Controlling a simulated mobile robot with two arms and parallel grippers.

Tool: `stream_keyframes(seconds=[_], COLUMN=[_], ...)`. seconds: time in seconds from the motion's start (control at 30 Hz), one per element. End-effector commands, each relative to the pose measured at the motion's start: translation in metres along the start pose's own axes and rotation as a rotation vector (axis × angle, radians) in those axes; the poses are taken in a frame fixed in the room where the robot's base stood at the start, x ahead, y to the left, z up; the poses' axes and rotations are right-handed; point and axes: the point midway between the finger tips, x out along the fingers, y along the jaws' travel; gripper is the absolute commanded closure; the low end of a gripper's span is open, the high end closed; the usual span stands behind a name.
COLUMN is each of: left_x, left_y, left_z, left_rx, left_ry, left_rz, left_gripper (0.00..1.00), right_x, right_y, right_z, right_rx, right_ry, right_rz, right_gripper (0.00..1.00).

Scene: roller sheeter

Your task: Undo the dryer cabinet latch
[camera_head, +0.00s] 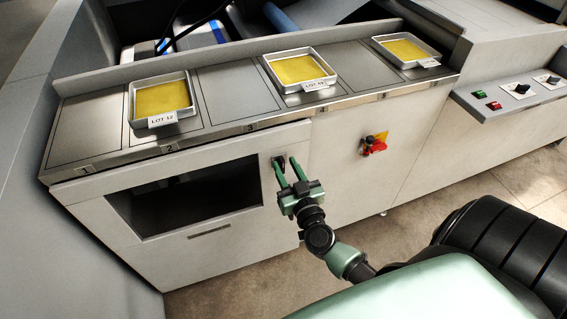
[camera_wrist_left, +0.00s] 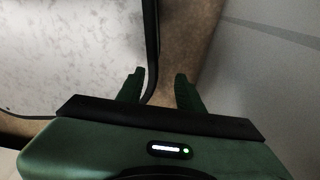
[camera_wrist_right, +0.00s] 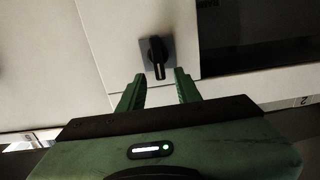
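The dryer cabinet latch is a black turn handle (camera_wrist_right: 157,50) on a grey square plate, on a pale panel beside a dark window. In the right wrist view the handle lies lengthwise, in line with my fingers. My right gripper (camera_wrist_right: 157,78) is open and empty, its fingertips just short of the handle, one toward each side. In the head view my right gripper (camera_head: 287,162) reaches the cabinet front (camera_head: 262,215), right of the window, and largely hides the latch. My left gripper (camera_wrist_left: 157,76) is open and empty in its wrist view and is not in the head view.
The cabinet has a dark window opening (camera_head: 185,197). A red switch (camera_head: 375,146) on a yellow plate sits to the right. Above, the counter carries metal trays with yellow sheets (camera_head: 162,97), (camera_head: 298,69), (camera_head: 405,49). A control panel (camera_head: 510,95) is at far right.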

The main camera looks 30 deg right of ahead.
Motion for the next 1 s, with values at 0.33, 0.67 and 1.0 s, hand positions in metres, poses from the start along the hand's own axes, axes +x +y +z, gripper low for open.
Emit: stream_keyframes(seconds=[0.33, 0.67, 1.0], left_x=[0.000, 0.000, -0.002], left_y=[-0.013, -0.013, -0.012], left_z=[-0.001, -0.002, -0.002], left_rx=[-0.004, -0.004, -0.003], left_ry=[0.000, 0.002, 0.002], left_rz=[-0.015, -0.015, -0.014], left_gripper=[0.64, 0.64, 0.64], right_x=[0.017, 0.016, 0.016], right_y=[0.000, 0.000, 0.001], right_z=[0.001, 0.001, 0.001], right_rx=[0.000, 0.001, 0.039], right_ry=[-0.001, -0.002, -0.004], right_rz=[0.000, -0.001, -0.001], right_gripper=[0.66, 1.00, 1.00])
